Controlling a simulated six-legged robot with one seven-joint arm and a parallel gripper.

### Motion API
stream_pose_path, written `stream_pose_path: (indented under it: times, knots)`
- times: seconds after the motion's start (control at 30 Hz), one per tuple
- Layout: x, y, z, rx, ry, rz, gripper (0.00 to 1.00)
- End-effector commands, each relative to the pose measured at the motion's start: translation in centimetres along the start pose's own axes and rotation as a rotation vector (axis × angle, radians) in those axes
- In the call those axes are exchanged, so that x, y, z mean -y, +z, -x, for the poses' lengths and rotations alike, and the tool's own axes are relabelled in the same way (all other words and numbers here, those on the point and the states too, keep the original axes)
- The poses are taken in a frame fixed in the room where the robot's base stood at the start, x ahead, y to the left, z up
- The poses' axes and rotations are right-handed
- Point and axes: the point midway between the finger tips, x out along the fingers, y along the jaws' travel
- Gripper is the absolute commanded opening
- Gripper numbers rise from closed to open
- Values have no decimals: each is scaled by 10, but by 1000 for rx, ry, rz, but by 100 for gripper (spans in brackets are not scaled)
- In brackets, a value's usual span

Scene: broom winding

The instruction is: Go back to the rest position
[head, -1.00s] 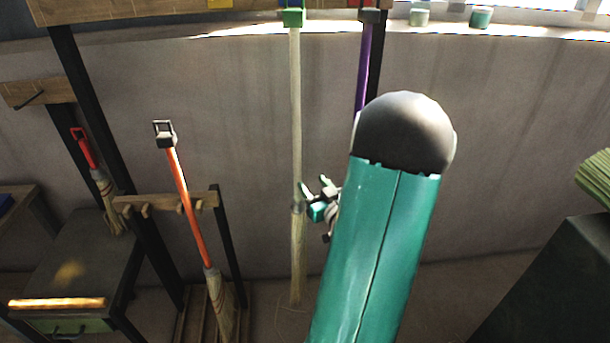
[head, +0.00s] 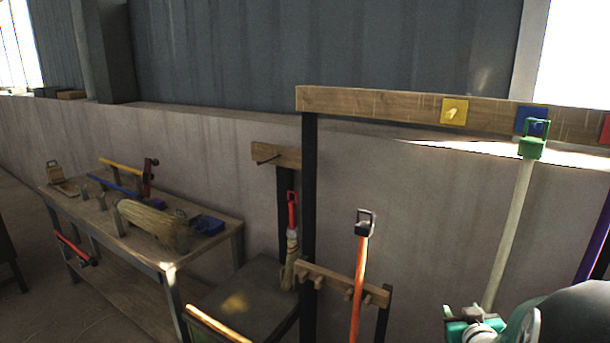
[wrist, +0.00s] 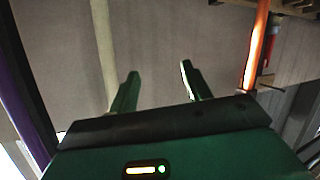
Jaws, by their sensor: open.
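My gripper (wrist: 158,85) is open in the wrist view, with its two green fingers apart and nothing between them. In the head view part of my gripper's green and grey end shows at the lower right. A pale pole with a green top bracket (head: 532,142) hangs from the wooden beam (head: 390,105), below a blue square. In the wrist view the pale pole (wrist: 104,50) stands just beyond the left finger; I cannot tell whether they touch. An orange-handled broom (head: 359,275) stands upright by the low peg rack, and an orange pole (wrist: 257,45) shows in the wrist view.
A workbench (head: 205,255) at the left carries a straw bundle (head: 150,222) and coloured pieces. A purple pole (wrist: 25,95) stands left in the wrist view.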

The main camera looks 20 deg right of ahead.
Motion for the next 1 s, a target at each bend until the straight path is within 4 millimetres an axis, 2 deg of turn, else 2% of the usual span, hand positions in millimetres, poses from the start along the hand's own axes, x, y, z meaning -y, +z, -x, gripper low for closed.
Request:
stream_pose_path:
  times: [0.03,0.17,0.27,0.47,0.6,0.7,0.8,0.9,1.0]
  knots:
    - [19,-16,3,27,-8,25,49]
    - [60,-39,19,129,-18,58,49]
    - [92,-54,40,205,-38,72,49]
    - [160,-70,103,360,-127,81,49]
    - [204,-71,162,476,-234,91,49]
    - [229,-67,207,559,-325,108,49]
    - [244,-60,246,629,-406,127,49]
    - [252,-55,270,675,-458,144,49]
    - [254,-52,279,695,-477,152,49]
